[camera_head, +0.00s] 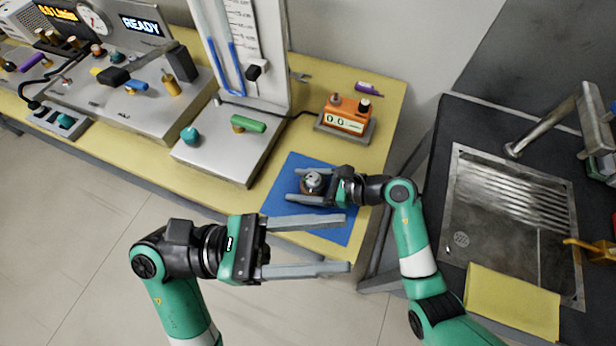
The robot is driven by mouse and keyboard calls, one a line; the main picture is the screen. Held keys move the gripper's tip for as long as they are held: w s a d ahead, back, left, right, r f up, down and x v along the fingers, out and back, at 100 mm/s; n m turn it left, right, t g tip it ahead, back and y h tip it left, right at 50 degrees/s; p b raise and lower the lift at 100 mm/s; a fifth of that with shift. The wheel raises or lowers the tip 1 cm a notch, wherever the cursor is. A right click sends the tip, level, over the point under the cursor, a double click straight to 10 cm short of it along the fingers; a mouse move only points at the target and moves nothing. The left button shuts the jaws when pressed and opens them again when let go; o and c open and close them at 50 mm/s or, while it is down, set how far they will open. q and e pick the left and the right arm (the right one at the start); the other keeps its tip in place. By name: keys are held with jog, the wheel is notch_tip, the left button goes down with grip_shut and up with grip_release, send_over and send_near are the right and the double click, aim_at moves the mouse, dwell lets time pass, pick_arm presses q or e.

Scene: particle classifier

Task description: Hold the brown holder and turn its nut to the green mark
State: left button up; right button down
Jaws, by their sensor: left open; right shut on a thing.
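The brown holder (304,188) stands on the blue mat (288,208), and only a little of its brown side shows. A round grey metal nut (314,179) sits on top of it. My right gripper (294,185) reaches in from the right, low over the mat, with one finger on either side of the holder, shut on it. My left gripper (347,244) is open and empty, in front of the holder and nearer the camera, its fingers pointing right over the mat's front part. I cannot make out a green mark.
An orange device (346,113) on a grey base stands behind the mat. A tall column stand with a white base (225,150) is to the left. The yellow bench (391,101) ends right of the mat; a dark sink unit (510,225) stands beyond a gap.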

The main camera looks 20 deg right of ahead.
pick_arm(q)
jog(key=w+a+f+n+t+y, duration=0.1)
jog(key=w+f+n+t+y, duration=0.15)
jog(key=w+f+t, duration=0.55)
jog(key=n+t+y, duration=0.2)
jog(key=n+y, duration=0.1)
send_near(309, 180)
jog(key=shift+m, duration=0.25)
jog(key=x, duration=0.9)
jog(key=shift+d+f, duration=0.2)
jog(key=shift+d, duration=0.15)
grip_shut()
